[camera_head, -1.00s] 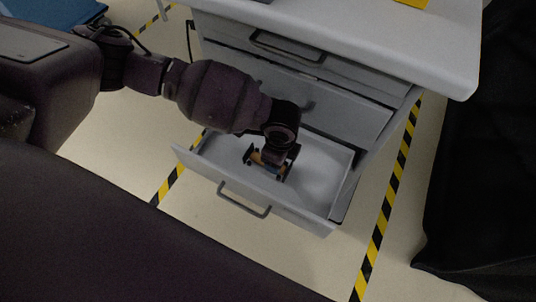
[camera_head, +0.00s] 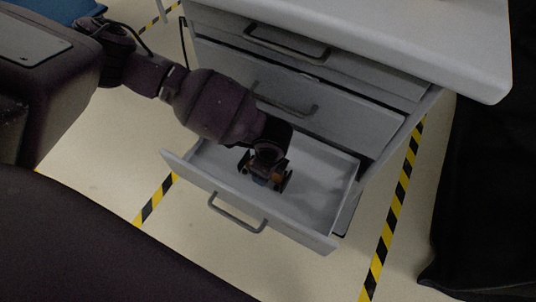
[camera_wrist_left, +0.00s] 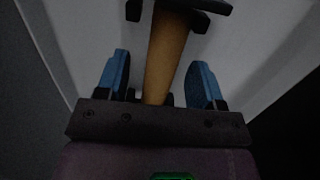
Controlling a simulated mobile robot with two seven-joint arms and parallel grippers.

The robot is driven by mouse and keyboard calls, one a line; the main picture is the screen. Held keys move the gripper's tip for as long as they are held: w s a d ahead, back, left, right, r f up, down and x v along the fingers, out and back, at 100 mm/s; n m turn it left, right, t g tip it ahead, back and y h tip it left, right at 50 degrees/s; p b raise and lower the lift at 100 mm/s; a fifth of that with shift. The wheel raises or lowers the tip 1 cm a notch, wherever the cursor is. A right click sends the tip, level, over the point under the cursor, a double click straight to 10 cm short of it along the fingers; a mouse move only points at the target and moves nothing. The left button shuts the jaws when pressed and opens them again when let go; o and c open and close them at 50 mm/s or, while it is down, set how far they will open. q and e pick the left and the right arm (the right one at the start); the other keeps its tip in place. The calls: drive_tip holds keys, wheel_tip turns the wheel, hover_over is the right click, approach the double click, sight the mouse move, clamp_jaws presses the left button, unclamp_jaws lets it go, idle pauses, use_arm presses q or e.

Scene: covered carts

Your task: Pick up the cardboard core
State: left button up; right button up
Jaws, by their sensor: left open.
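The cardboard core (camera_wrist_left: 165,60) is a brown tube in the left wrist view. It runs lengthwise from the top towards the gripper's palm, between the two blue-padded fingers. My left gripper (camera_wrist_left: 160,80) is open around it, with a gap on both sides. In the head view my left gripper (camera_head: 264,172) reaches down into the open bottom drawer (camera_head: 315,190), and the arm and hand hide most of the core. A dark piece crosses the core at the top of the wrist view; I cannot tell what it is. My right gripper is not in view.
The drawer belongs to a grey cabinet with a white worktop (camera_head: 470,60); the middle drawer front (camera_head: 340,115) overhangs the back of the open one. A dark covered shape (camera_head: 490,220) stands at the right. Yellow-black tape (camera_head: 395,205) marks the floor. The drawer's right part is empty.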

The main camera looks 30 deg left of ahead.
use_arm(q)
drive_tip(key=shift+c, duration=0.2)
drive_tip(key=c, duration=1.1)
clamp_jaws()
unclamp_jaws()
drive_tip(key=shift+a+f, duration=0.1)
drive_tip(key=shift+f, duration=0.05)
